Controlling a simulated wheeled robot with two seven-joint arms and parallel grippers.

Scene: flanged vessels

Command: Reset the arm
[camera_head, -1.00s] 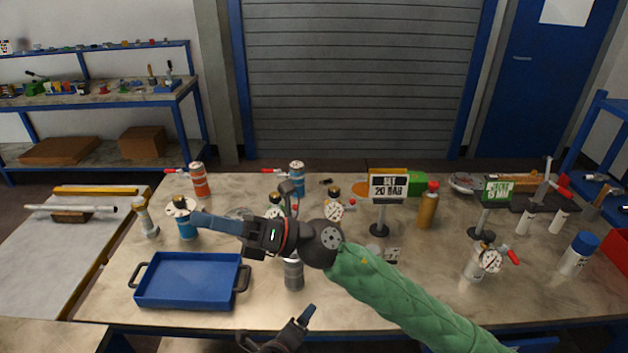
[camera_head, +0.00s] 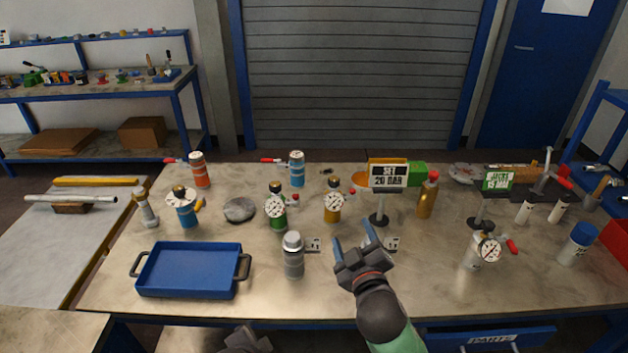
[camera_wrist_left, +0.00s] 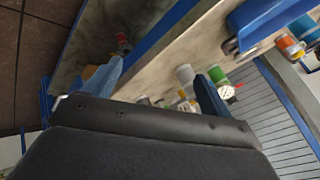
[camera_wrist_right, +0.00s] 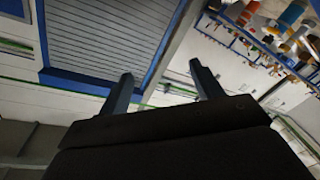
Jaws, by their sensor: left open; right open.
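My right gripper (camera_head: 354,240) is in front of the bench's middle in the head view, its two blue fingers apart and pointing away from me. It is open with nothing between the fingers. Its wrist view (camera_wrist_right: 165,90) shows the two fingers apart against the shutter and wall. My left gripper (camera_head: 246,340) shows only in part at the bottom edge of the head view. In the left wrist view (camera_wrist_left: 155,85) its fingers are apart and empty, with the bench beyond them.
The bench (camera_head: 210,320) carries a blue tray (camera_head: 190,272), a grey cylinder (camera_head: 293,256), a green gauge vessel (camera_head: 277,208), a yellow gauge vessel (camera_head: 333,207), a blue vessel (camera_head: 184,210) and a "SET 20 BAR" sign (camera_head: 388,177). A gauge vessel (camera_head: 487,247) stands at right.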

